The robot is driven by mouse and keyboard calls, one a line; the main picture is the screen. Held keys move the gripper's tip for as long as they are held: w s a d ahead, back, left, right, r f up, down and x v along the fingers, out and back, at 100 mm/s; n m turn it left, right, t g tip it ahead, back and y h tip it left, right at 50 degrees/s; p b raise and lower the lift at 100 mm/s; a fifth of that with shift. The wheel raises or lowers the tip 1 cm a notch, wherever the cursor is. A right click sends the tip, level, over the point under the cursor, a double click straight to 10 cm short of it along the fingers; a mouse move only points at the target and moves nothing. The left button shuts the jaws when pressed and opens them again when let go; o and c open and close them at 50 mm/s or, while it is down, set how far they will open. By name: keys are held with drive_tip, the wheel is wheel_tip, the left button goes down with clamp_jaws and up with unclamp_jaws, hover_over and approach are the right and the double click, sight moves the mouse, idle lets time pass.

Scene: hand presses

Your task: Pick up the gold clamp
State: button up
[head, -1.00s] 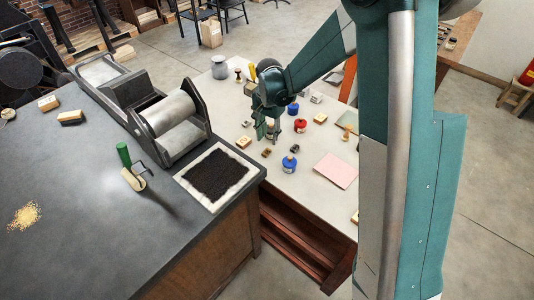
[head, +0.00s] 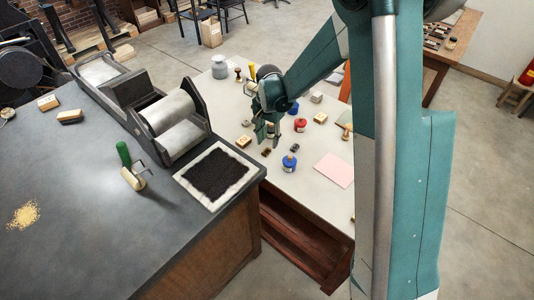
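My gripper (head: 267,136) points down low over the light worktable (head: 322,205), left of the red-lidded jar (head: 300,125). Its two fingers look apart, with a small brownish patch between them. I cannot tell whether this patch is the gold clamp, or whether the fingers touch it. No gold clamp can be made out for certain elsewhere at this size. A small dark brown piece (head: 266,151) lies just below the fingertips in the picture.
Close by are a wooden block (head: 243,141), a blue jar (head: 289,163), a small dark grey piece (head: 295,147) and another wooden block (head: 320,118). A pink sheet (head: 334,170) lies to the right. The dark press bench (head: 110,230) borders the table on the left.

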sight(268, 149)
drive_tip(key=shift+w+a+f+b, duration=0.1)
drive_tip(key=shift+f+b, duration=0.15)
drive_tip(key=shift+f, duration=1.05)
drive_tip(key=shift+w+f+b, duration=0.1)
drive_tip(key=shift+f+b, duration=0.1)
drive_tip(key=shift+f, duration=1.1)
drive_tip(key=shift+c, duration=0.6)
drive_tip(key=c, duration=0.9)
